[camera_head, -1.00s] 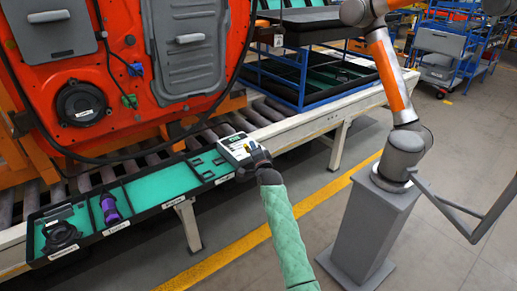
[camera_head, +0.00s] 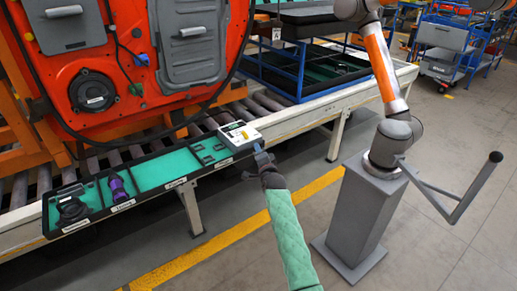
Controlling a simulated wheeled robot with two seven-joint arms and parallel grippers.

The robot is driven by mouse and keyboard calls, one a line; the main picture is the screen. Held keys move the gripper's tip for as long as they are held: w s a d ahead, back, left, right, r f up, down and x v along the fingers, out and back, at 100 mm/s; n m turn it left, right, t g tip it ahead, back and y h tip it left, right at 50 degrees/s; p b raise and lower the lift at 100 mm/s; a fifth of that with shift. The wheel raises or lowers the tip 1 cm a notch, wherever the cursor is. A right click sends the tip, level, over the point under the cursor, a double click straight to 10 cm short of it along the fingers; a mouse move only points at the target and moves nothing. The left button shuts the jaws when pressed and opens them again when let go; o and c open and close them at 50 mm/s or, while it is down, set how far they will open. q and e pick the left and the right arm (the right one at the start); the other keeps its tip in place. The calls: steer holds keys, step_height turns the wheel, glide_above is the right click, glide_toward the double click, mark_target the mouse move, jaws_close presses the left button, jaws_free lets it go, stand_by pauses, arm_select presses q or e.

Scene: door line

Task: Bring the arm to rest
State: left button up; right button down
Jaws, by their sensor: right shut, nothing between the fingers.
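My right gripper (camera_head: 261,160) is at the end of the arm in a green quilted sleeve (camera_head: 290,235) that comes up from the bottom of the view. It is shut and empty, just in front of the white device (camera_head: 239,135) at the right end of the long tray. A small gap seems to lie between the fingers and the device. My left gripper is out of view.
The long tray (camera_head: 150,198) with a teal lining holds a black round part (camera_head: 72,208) and a purple part (camera_head: 118,188). Behind it are rollers and an orange door (camera_head: 130,60). An orange and grey robot arm (camera_head: 381,70) stands on a grey pedestal (camera_head: 362,215) at right. The floor between is clear.

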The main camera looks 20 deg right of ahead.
stand_by(0.3)
